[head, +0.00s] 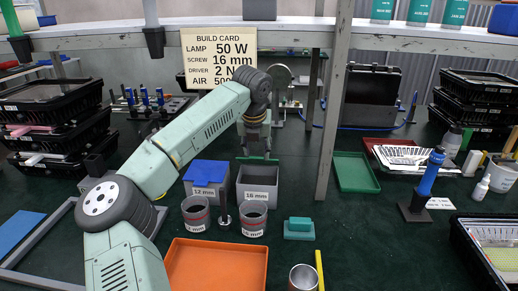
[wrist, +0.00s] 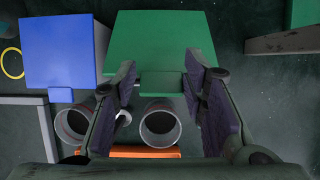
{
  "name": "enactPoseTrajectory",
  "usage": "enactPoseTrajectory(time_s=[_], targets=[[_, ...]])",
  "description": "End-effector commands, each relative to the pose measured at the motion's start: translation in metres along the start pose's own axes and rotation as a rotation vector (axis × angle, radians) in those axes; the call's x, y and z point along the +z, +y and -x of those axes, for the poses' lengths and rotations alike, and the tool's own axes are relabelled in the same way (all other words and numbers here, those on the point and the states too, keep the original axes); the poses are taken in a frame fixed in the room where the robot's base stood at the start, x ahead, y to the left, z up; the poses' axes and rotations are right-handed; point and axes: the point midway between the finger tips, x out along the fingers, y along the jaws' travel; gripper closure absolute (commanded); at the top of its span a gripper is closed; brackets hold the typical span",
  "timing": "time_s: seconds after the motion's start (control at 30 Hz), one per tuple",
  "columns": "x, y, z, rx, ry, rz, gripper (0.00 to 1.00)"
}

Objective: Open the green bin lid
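The green lid (head: 257,161) shows as a thin strip at the back of the grey 16 mm bin (head: 257,196) in the head view. The bin's grey interior shows below it, so the lid stands raised. In the wrist view the lid (wrist: 160,40) fills the upper middle, its front tab toward me, and hides the bin's inside. My gripper (head: 256,148) is above the back of the bin. In the wrist view its fingers (wrist: 160,85) are apart, on either side of the tab, with nothing between them gripped. I cannot tell whether they touch the lid.
A 12 mm bin with a closed blue lid (head: 206,172) stands to the left. A shelf post (head: 334,110) rises right of the bin. A green tray (head: 355,172) lies beyond it.

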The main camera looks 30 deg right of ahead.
Motion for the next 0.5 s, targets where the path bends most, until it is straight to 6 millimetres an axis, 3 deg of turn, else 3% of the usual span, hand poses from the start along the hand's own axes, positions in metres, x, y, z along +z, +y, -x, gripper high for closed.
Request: enactPoseTrajectory(time_s=[0.33, 0.5], targets=[[-0.0003, 0.0022, -0.001, 0.004, 0.001, 0.003, 0.45], [-0.0002, 0.0004, -0.0005, 0.001, 0.001, 0.001, 0.43]])
